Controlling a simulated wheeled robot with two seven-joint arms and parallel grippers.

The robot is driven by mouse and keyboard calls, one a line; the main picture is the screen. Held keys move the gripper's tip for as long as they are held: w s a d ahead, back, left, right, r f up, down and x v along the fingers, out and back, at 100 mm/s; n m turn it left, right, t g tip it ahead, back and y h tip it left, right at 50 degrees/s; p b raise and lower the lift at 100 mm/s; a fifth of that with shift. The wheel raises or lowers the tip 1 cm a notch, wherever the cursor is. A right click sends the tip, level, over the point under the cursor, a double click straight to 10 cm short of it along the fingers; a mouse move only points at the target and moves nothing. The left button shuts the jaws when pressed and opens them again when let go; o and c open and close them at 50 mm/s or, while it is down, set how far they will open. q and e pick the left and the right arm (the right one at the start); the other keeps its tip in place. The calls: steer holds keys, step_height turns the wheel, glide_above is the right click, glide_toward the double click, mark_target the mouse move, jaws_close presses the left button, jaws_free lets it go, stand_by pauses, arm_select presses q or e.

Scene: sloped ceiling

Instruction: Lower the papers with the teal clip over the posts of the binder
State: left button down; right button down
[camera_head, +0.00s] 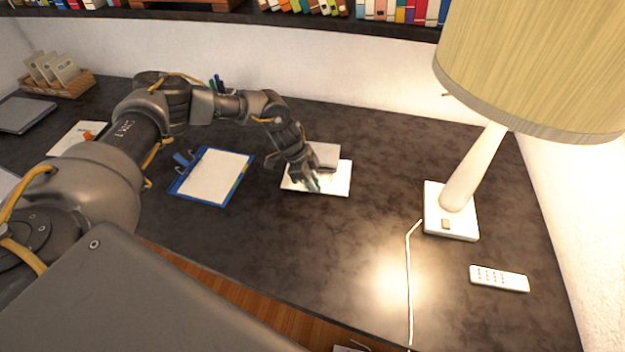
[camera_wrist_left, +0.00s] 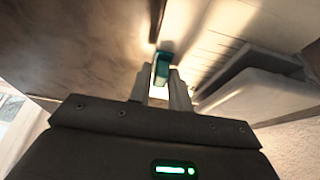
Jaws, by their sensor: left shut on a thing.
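My left gripper (camera_head: 311,186) is shut on the teal clip (camera_wrist_left: 162,66), which shows between the fingertips in the left wrist view. In the head view a white sheet or stack of papers (camera_head: 338,180) lies at the gripper, right of the blue binder-like board. I cannot tell whether the papers touch the desk. The blue board (camera_head: 178,190) lies flat with white paper on it and a blue clip at its upper left. I cannot make out any binder posts. My right gripper is not in view.
A pale block-like thing (camera_head: 325,154) is just behind the papers. A lamp (camera_head: 460,190) with a white cord and a white remote (camera_head: 499,278) stand to the right. A basket (camera_head: 62,88) and papers with an orange clip (camera_head: 88,135) are far left. The desk's middle front is clear.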

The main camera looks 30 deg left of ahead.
arm_select(q)
steer(key=shift+s+d+r+p, duration=0.1)
steer(key=shift+s+d+p, duration=0.15)
steer(key=shift+s+p, duration=0.55)
steer(key=shift+s+d+p, duration=0.25)
steer(key=shift+s+p, duration=0.4)
steer(key=shift+s, duration=0.15)
steer(key=shift+s+d+p, duration=0.3)
steer(key=shift+s+p, duration=0.35)
steer(key=shift+s, duration=0.15)
steer(key=shift+s+d+p, duration=0.25)
steer(key=shift+s+p, duration=0.4)
steer(key=shift+s, duration=0.15)
steer(key=shift+s+d+p, duration=0.3)
steer(key=shift+s+p, duration=0.35)
steer(key=shift+s, duration=0.15)
steer(key=c, duration=1.3)
jaws_free()
steer(key=b+v, duration=0.2)
steer(key=v, duration=0.8)
steer(key=shift+a+r, duration=0.2)
steer(key=shift+r, duration=0.05)
steer(key=shift+s, duration=0.1)
